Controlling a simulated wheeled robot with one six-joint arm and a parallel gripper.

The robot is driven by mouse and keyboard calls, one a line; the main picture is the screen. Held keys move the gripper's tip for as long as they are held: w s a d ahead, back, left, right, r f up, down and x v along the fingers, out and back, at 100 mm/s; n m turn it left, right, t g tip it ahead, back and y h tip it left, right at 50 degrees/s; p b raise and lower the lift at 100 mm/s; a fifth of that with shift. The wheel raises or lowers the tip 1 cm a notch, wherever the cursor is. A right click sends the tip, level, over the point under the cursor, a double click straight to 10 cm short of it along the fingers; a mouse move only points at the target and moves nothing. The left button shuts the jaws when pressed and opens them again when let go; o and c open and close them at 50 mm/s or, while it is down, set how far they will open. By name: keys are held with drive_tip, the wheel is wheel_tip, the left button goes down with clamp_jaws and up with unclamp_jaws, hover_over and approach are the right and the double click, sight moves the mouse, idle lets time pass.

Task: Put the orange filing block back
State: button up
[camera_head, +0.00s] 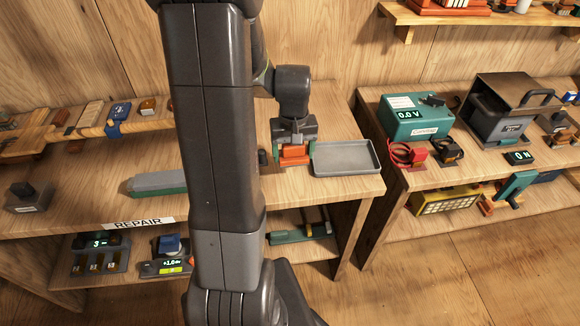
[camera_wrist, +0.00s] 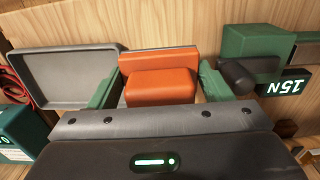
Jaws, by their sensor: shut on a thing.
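The orange filing block (camera_head: 294,153) is between the green fingers of my gripper (camera_head: 295,147), at the right part of the repair bench. In the wrist view the orange block (camera_wrist: 160,84) fills the space between the two green fingertips, and my gripper is shut on it. It shows a raised back and a lower front part. I cannot tell whether its underside touches the bench top. A shallow grey tray (camera_head: 346,172) lies just right of the block in the head view. The tray also shows at left in the wrist view (camera_wrist: 68,58).
A grey-green long block (camera_head: 157,184) lies on the bench left of my arm. A teal box (camera_head: 412,118) sits on the right bench, across a gap.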

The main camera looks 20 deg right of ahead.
sight(293, 178)
drive_tip(key=shift+f, duration=3.75)
drive_tip(key=shift+f, duration=0.1)
drive_tip(key=o, duration=0.7)
drive_tip(key=shift+f, duration=0.1)
drive_tip(key=shift+c, duration=0.2)
drive_tip(key=shift+o, duration=0.9)
drive_tip(key=shift+r+p, duration=0.25)
drive_tip(key=shift+p, duration=0.05)
wheel_tip(293, 178, up, 12)
drive_tip(key=shift+b, duration=0.3)
